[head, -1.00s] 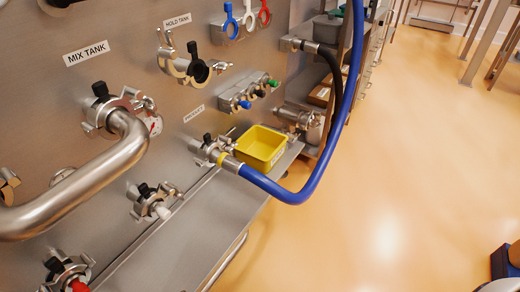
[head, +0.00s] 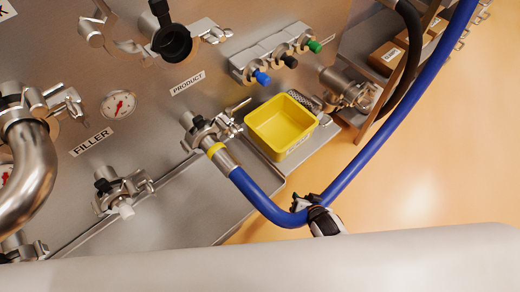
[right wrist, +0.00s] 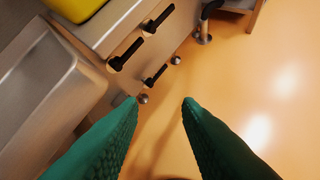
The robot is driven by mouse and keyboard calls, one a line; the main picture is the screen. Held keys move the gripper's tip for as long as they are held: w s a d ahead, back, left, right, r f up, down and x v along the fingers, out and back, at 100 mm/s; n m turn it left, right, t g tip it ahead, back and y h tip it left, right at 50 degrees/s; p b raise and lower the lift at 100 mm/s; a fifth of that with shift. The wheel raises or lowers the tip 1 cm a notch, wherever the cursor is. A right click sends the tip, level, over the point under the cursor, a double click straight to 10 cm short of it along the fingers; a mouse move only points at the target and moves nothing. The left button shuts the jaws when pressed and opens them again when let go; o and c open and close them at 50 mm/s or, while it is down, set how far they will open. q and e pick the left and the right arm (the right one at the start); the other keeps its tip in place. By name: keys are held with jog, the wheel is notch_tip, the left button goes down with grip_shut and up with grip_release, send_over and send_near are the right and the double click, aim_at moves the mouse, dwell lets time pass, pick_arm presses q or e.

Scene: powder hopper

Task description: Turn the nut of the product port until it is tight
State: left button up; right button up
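The product port (head: 205,132), below the PRODUCT label (head: 187,83), has a metal clamp around its joint. A blue hose (head: 258,198) with a yellow band runs from the port. My right gripper (head: 306,203) is to the lower right of the port, apart from the nut, and overlaps the hose in the head view. In the right wrist view its green fingers (right wrist: 162,101) are apart with nothing between them. My left gripper is not in view.
A yellow bin (head: 291,146) stands on the ledge just right of the port. Blue, black and green fittings (head: 290,61) sit above it. The FILLER port clamp (head: 122,190) is at left. The floor (head: 430,175) at right is open.

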jog(key=w+a+r+m+t+y, duration=0.1)
jog(key=w+a+r+m+t, duration=0.15)
jog(key=r, duration=0.45)
jog(key=w+a+r+m+t+y, duration=0.1)
jog(key=w+a+r+t, duration=0.15)
jog(key=r, duration=0.55)
jog(key=m+t+y, duration=0.1)
jog(key=m+y, duration=0.3)
jog(key=y, duration=0.3)
send_near(236, 133)
jog(key=w, duration=0.1)
jog(key=shift+n, duration=0.25)
jog(key=shift+a+f+b+x, duration=0.15)
jog(key=shift+b+x, duration=0.25)
jog(key=shift+x, duration=1.9)
jog(key=shift+a+f+b+x, duration=0.1)
jog(key=shift+b+x, duration=0.25)
jog(key=shift+x, duration=1.9)
jog(key=shift+s, duration=0.15)
